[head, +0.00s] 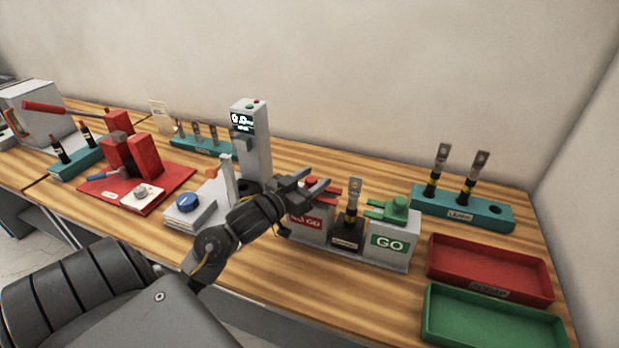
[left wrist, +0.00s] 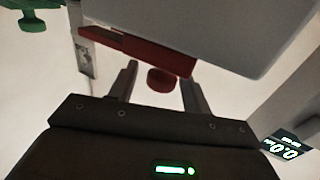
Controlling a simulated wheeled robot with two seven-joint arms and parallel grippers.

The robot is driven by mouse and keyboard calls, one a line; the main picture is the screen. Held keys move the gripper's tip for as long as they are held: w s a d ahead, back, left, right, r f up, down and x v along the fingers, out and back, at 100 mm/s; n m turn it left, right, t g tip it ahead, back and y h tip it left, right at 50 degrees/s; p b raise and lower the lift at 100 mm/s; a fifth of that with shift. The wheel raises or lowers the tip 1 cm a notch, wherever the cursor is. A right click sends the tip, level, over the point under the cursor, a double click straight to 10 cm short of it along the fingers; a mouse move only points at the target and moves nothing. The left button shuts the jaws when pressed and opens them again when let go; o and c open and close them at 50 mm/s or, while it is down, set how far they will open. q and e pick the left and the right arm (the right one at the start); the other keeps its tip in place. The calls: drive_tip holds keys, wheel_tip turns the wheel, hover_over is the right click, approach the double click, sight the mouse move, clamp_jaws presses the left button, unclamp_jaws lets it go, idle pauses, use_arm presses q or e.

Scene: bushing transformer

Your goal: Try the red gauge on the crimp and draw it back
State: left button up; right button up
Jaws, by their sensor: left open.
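The red gauge (head: 325,190) lies on top of the grey NO GO block (head: 307,224). In the left wrist view the red gauge (left wrist: 150,48) shows as a flat red bar with a round knob. My left gripper (head: 318,187) is at the red gauge, its fingers open. In the left wrist view the knob lies between the fingertips of my left gripper (left wrist: 161,88), with gaps on both sides. The crimped cable lug (head: 353,196) stands upright in a dark holder between the two blocks. The green gauge (head: 393,208) sits on the GO block (head: 389,243). My right gripper is not in view.
A grey tester with a display (head: 248,135) stands just behind my left forearm. A teal rack (head: 463,209) with two lugs is at the back right. A red tray (head: 489,268) and a green tray (head: 490,320) lie at the right. A red press (head: 140,160) is at the left.

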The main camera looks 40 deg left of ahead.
use_arm(q)
drive_tip(key=shift+c, duration=0.3)
clamp_jaws()
drive_tip(key=shift+w+d+r+p, duration=0.1)
drive_tip(key=shift+w+d+p, duration=0.1)
drive_tip(key=shift+d+p, duration=0.4)
drive_tip(key=shift+w+d, duration=0.1)
drive_tip(key=shift+d, duration=0.2)
drive_tip(key=shift+o, duration=0.3)
unclamp_jaws()
